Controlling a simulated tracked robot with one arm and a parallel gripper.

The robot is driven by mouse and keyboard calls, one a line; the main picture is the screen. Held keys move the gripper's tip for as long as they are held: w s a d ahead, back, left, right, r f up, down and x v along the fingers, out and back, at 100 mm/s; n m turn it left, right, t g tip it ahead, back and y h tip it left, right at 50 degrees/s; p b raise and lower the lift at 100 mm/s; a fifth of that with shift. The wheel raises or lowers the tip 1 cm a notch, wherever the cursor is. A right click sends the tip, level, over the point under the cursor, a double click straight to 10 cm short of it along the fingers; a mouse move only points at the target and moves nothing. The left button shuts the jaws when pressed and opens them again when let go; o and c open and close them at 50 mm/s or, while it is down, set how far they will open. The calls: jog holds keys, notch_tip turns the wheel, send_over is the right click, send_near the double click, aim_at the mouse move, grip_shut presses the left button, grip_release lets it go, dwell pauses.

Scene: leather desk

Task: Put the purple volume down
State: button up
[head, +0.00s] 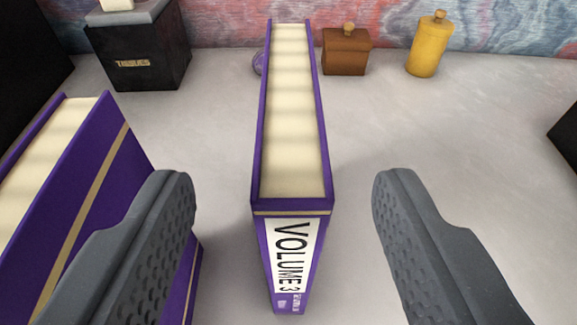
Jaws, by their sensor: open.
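A purple volume (293,245) with a white spine label reading "VOLUME 3" stands upright on the pale desk, its cream page edges facing up. My gripper (284,205) is open, with one grey finger on each side of the book. Clear gaps show between both fingers and the covers, so neither finger touches it. A second purple volume (95,190) with a gold stripe stands at the left, partly hidden behind my left finger and cut off by the picture edge.
A brown wooden box (345,52) and a yellow canister (429,45) stand at the back right. A dark object (567,135) shows at the right edge.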

aim_at(291, 112)
jog(key=shift+r+x, duration=0.1)
jog(key=shift+x, duration=1.7)
jog(key=shift+r+x, duration=0.15)
jog(key=shift+x, duration=1.65)
jog(key=shift+w+d+f+b, duration=0.15)
jog(key=shift+w+f+b, duration=0.15)
jog(key=shift+w, duration=0.2)
jog(key=shift+r, duration=0.15)
grip_shut()
